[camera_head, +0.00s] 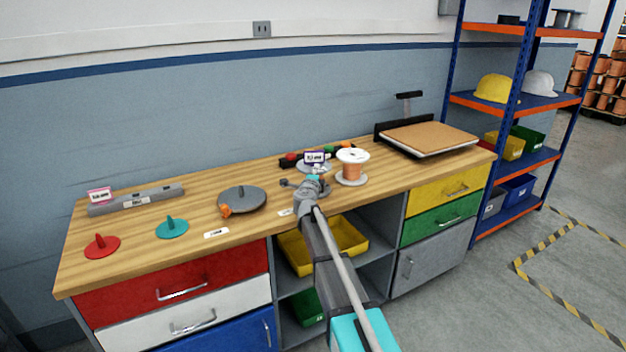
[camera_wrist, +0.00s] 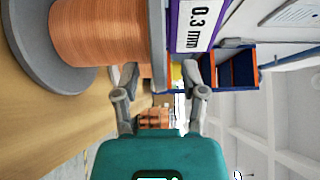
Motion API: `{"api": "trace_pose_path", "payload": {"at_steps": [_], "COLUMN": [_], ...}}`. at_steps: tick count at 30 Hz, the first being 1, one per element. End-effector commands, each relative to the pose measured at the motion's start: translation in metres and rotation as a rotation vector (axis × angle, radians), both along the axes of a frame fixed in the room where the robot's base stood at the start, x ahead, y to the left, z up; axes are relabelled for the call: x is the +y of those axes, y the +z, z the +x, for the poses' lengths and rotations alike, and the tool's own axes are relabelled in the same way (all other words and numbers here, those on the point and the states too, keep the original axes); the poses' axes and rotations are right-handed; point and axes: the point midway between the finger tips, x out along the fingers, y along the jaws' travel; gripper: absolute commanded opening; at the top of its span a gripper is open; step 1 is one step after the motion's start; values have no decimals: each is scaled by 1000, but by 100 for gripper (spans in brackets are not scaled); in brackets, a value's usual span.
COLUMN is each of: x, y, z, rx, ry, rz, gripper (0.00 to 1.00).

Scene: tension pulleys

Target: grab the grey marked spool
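In the wrist view, turned on its side, a spool of copper wire with a grey flange (camera_wrist: 38,62) fills the upper left. A purple-edged sign reading "0.3 mm" (camera_wrist: 194,25) is beside it. In the head view my gripper (camera_head: 313,181) is over the bench, just in front of a grey disc (camera_head: 311,168) and a purple-framed sign (camera_head: 315,157). My arm partly hides this spot. A white-topped copper spool (camera_head: 352,164) stands to the right. I cannot tell whether the gripper touches anything.
A grey turntable-like disc (camera_head: 241,199), a teal holder (camera_head: 172,229) and a red holder (camera_head: 102,245) are on the left of the wooden bench (camera_head: 270,230). A row of coloured buttons (camera_head: 330,151) is behind the sign. A brown-topped board (camera_head: 430,138) is at the right end.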

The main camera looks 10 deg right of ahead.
Motion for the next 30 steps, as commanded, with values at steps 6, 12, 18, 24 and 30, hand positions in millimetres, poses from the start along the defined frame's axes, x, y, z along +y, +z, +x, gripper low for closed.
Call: {"api": "trace_pose_path", "payload": {"at_steps": [6,12,18,24,30], "x": [0,0,0,0,0], "y": [0,0,0,1,5], "z": [0,0,0,0,0], "rx": [0,0,0,0,0], "ry": [0,0,0,0,0], "rz": [0,0,0,0,0], "gripper": [11,0,0,0,0]}}
